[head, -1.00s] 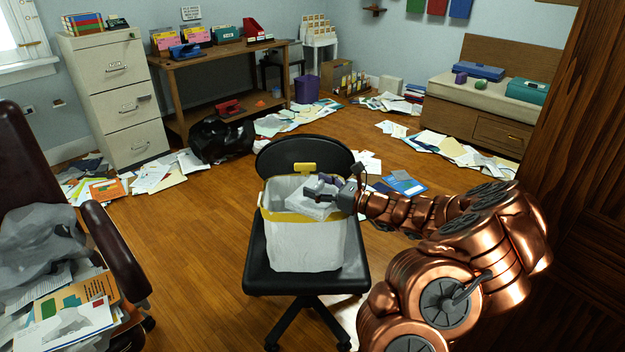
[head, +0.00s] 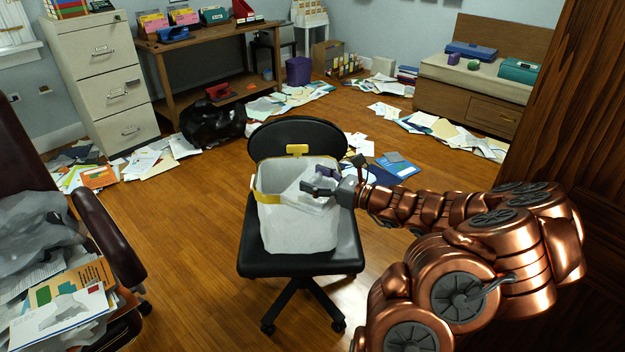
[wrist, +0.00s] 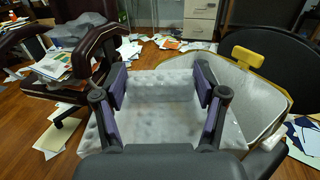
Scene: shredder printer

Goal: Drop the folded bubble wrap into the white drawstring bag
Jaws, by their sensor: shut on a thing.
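The white drawstring bag (head: 298,228) stands open on the seat of a black office chair (head: 300,266), with a yellow band and a yellow tab at its rim. My gripper (head: 318,186) is at the right side of the bag's mouth, level with the rim. It is shut on the folded bubble wrap (wrist: 165,98), a pale translucent bumpy pad. In the wrist view the pad sits between the purple-padded fingers, and the bag's open mouth (wrist: 248,95) shows behind and to the right of it. In the head view the pad is hard to tell apart from the bag.
A brown armchair (head: 112,240) heaped with papers and grey plastic stands at the left. A filing cabinet (head: 103,90) and a desk (head: 205,50) stand at the back. Papers (head: 450,135) litter the floor. A dark wooden panel (head: 560,120) is close on the right.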

